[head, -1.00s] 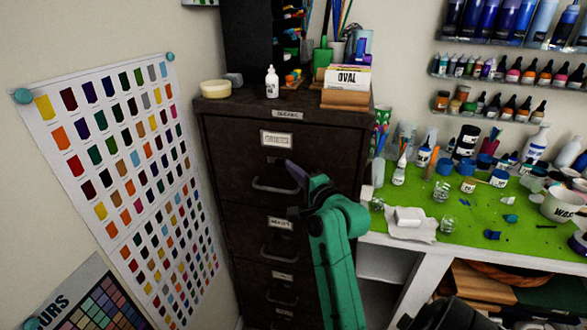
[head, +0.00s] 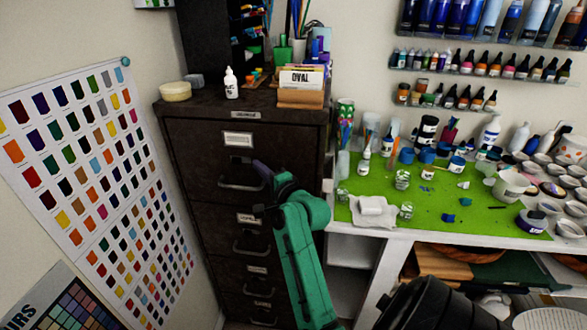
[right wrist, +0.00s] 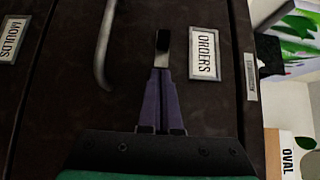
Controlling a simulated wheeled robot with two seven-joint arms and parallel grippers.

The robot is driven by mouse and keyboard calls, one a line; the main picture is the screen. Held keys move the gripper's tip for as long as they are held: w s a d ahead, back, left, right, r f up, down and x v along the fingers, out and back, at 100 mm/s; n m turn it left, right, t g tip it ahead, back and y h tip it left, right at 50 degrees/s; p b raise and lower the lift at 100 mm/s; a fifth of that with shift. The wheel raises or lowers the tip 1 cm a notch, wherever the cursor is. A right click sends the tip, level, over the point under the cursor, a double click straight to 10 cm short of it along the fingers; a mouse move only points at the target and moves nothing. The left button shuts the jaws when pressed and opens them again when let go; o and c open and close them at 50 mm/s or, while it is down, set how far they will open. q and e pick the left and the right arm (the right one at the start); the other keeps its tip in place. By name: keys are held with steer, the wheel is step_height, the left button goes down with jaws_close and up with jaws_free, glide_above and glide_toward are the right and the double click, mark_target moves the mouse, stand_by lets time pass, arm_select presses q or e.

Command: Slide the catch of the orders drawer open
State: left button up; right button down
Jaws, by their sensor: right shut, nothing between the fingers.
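The orders drawer (head: 200,150) is the top drawer of a dark brown filing cabinet and looks closed. Its label (right wrist: 204,52) reads ORDERS in the right wrist view, and its curved handle (right wrist: 102,50) is left of the label there. A small metal catch (right wrist: 162,42) sits between handle and label. My right gripper (right wrist: 160,72) is shut and empty, its purple fingertips at the catch's near end; I cannot tell whether they touch. My left gripper is out of view.
Below is the moulds drawer, its label (right wrist: 10,40) at the left of the right wrist view. A card box marked OVAL (head: 301,97), a white bottle (head: 231,84) and a round tub (head: 175,92) stand on the cabinet. A cluttered bench with a green mat (head: 470,205) is to the right.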

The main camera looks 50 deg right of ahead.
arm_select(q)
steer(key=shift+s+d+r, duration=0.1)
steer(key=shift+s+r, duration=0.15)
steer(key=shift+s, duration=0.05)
arm_select(e)
steer(key=s+a, duration=0.1)
steer(key=s, duration=0.9)
steer(key=shift+s+a, duration=0.15)
steer(key=shift+a, duration=0.05)
steer(key=shift+s+r, duration=0.1)
